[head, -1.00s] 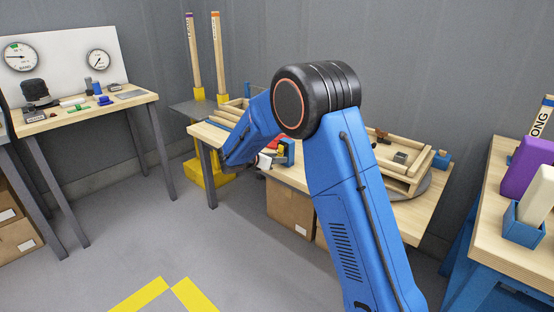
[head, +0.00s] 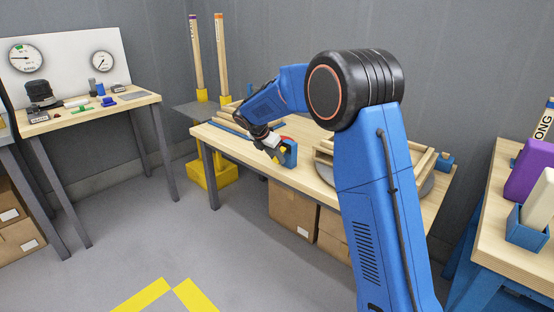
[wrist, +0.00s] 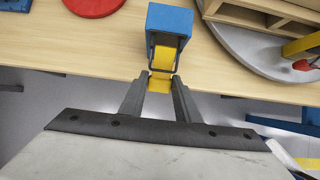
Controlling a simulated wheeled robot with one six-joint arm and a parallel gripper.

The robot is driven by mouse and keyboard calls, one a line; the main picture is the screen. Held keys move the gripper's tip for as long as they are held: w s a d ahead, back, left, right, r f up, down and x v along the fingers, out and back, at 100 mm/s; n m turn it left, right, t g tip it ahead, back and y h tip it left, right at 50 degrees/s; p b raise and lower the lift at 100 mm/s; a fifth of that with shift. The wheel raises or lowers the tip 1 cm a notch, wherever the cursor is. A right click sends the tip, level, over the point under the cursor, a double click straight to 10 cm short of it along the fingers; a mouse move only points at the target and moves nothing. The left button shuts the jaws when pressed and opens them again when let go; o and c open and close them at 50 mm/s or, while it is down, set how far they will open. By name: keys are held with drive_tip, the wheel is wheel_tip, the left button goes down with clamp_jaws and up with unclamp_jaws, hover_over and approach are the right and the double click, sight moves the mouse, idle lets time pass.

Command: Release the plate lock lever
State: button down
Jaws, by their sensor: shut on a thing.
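The lock lever (wrist: 163,62) is a yellow bar sticking out of a blue block (wrist: 169,23) at the table's front edge. In the wrist view, my gripper (wrist: 161,82) has one finger on each side of the lever's near end and is shut on it. The lever's tip shows between the fingers. In the head view, the blue block (head: 290,153) stands at the front edge of the wooden table, with my gripper (head: 276,151) against its left side. The finger contact is too small to make out there.
A red disc (wrist: 95,5) lies on the table left of the block. A grey round plate (wrist: 240,45) bearing a wooden frame (head: 325,158) is on the right. Cardboard boxes (head: 293,207) stand under the table. Open floor lies in front.

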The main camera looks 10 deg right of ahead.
sight(276, 159)
wheel_tip(276, 159, up, 2)
drive_tip(key=g+y, duration=0.2)
drive_tip(key=y, duration=0.1)
drive_tip(key=shift+a, duration=0.1)
drive_tip(key=shift+r+g+y, duration=0.55)
drive_tip(key=shift+g+y, duration=0.25)
drive_tip(key=shift+y, duration=0.25)
drive_tip(key=shift+r+g+y, duration=0.5)
drive_tip(key=shift+g+y, duration=0.3)
drive_tip(key=shift+y, duration=0.25)
drive_tip(key=c, duration=1.3)
unclamp_jaws()
drive_tip(key=shift+c, duration=0.2)
drive_tip(key=v, duration=1.7)
drive_tip(key=shift+r, duration=0.25)
